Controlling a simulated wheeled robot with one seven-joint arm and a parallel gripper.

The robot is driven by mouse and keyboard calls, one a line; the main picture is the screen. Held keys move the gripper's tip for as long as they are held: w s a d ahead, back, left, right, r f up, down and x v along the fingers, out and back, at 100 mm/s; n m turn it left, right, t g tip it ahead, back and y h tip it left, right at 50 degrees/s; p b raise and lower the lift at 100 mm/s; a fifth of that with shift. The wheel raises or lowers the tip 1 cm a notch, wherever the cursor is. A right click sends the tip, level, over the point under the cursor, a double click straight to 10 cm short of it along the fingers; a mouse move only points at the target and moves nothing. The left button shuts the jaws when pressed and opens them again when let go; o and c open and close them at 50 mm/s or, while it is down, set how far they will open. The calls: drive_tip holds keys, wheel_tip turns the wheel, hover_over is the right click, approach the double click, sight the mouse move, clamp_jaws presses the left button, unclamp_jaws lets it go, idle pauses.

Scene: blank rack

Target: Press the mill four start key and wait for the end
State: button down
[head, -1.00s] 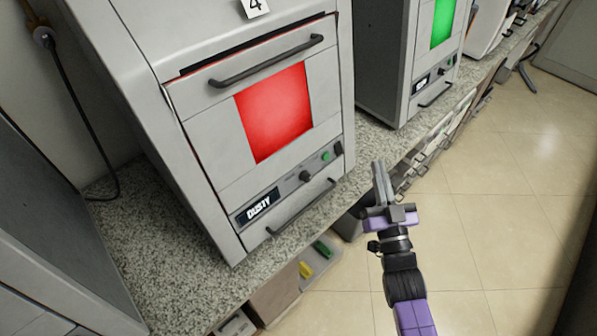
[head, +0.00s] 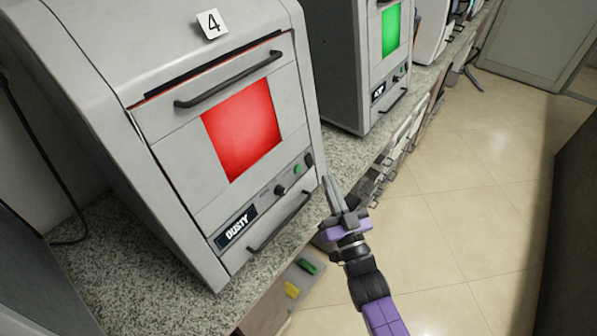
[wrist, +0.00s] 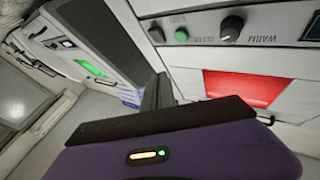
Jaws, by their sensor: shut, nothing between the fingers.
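Mill four (head: 212,25) is a grey machine with a "4" tag on top and a door with a dark bar handle. Its window (head: 242,128) glows red and its small display (head: 236,228) reads "DUSTY". On its lower panel is a round green key (head: 297,169), with a black knob (head: 280,190) to its left and a dark switch to its right. The green key also shows in the wrist view (wrist: 181,35), beside the knob (wrist: 232,28). My gripper (head: 327,182) is shut and empty, just right of the panel in the head view, apparently not touching the key.
A similar machine (head: 335,60) with a green window stands behind on the same speckled counter (head: 95,265). A lower handle (head: 280,222) sticks out below mill four's panel. Green and yellow items lie under the counter edge. The tiled floor at right is clear.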

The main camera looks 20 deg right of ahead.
sight(298, 169)
drive_tip(key=shift+w+a+f+b, duration=0.2)
drive_tip(key=shift+w+a+b, duration=0.3)
drive_tip(key=shift+w, duration=0.25)
drive_tip(key=shift+w+a+f+b, duration=0.25)
drive_tip(key=shift+w+a+b, duration=0.15)
drive_tip(key=shift+w+a, duration=0.25)
drive_tip(key=shift+w+a+f+b, duration=0.2)
drive_tip(key=shift+w+a+b, duration=0.25)
drive_tip(key=shift+w, duration=0.4)
drive_tip(key=shift+w, duration=0.1)
idle(0.3)
drive_tip(key=shift+w+a+b, duration=0.25)
drive_tip(key=shift+b, duration=0.15)
